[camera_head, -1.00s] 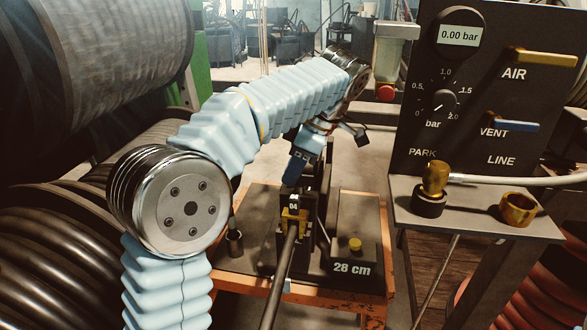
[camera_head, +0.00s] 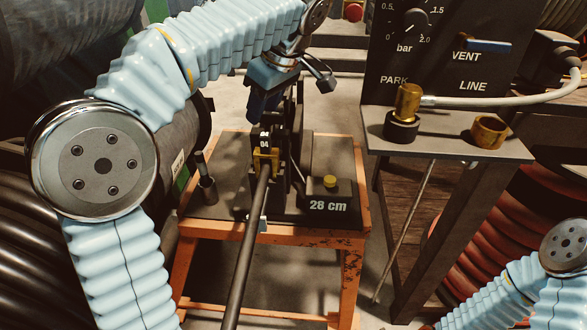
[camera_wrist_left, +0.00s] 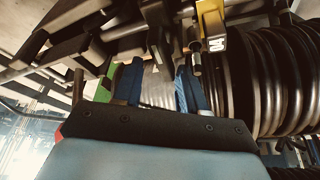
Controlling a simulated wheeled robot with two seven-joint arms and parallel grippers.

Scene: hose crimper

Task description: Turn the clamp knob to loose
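A yellow clamp (camera_head: 265,160) sits around the dark hose (camera_head: 248,235) on the bench, under a black block marked 04; it also shows in the left wrist view (camera_wrist_left: 211,22). I cannot make out a clamp knob for certain; a small dark peg (camera_wrist_left: 195,58) stands beside the yellow clamp in the wrist view. My left gripper (camera_head: 262,108) points down just above and behind the clamp. Its two blue fingers (camera_wrist_left: 158,82) are apart, with nothing clearly held between them. My right gripper is out of view.
The orange-framed bench (camera_head: 300,236) carries the crimper and an upright dark cylinder (camera_head: 206,188). At right, the panel shelf (camera_head: 445,148) holds a brass fitting (camera_head: 408,105) and a brass ring (camera_head: 489,132). Large hose coils stand on both sides.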

